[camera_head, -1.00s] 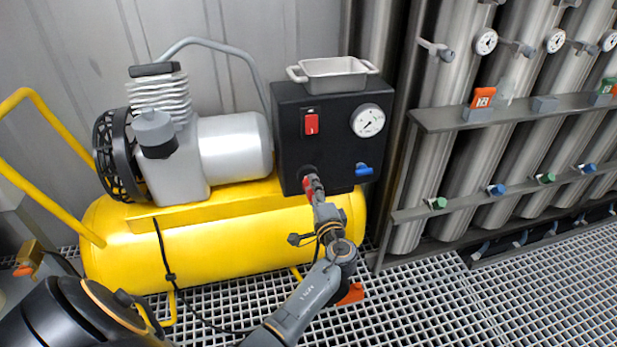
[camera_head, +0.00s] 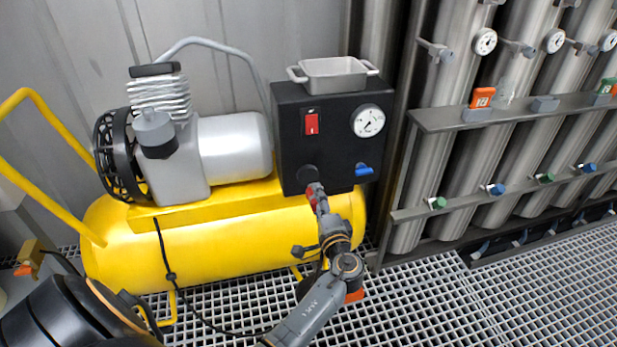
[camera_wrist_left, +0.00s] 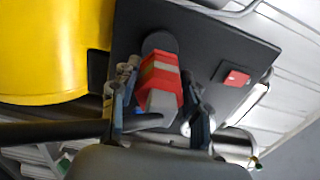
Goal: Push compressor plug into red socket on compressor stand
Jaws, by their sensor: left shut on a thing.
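The compressor stand is a yellow tank (camera_head: 210,250) with a black control panel (camera_head: 335,140) at its right end. A dark round socket (camera_head: 308,173) sits low on the panel's left side; it also shows in the left wrist view (camera_wrist_left: 159,42). I cannot see red on the socket itself. My left gripper (camera_head: 315,191) is just in front of and below it. In the left wrist view the gripper (camera_wrist_left: 158,104) is shut on a red plug with a grey end (camera_wrist_left: 160,80). The plug's far end points at the socket; I cannot tell whether they touch. My right gripper is out of view.
The panel carries a red switch (camera_head: 311,124), a gauge (camera_head: 367,121) and a blue valve handle (camera_head: 363,170). A grey tray (camera_head: 334,74) stands on top. A black cable (camera_head: 170,277) hangs to the grating floor. Steel vessels with shelves (camera_head: 500,115) stand at the right.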

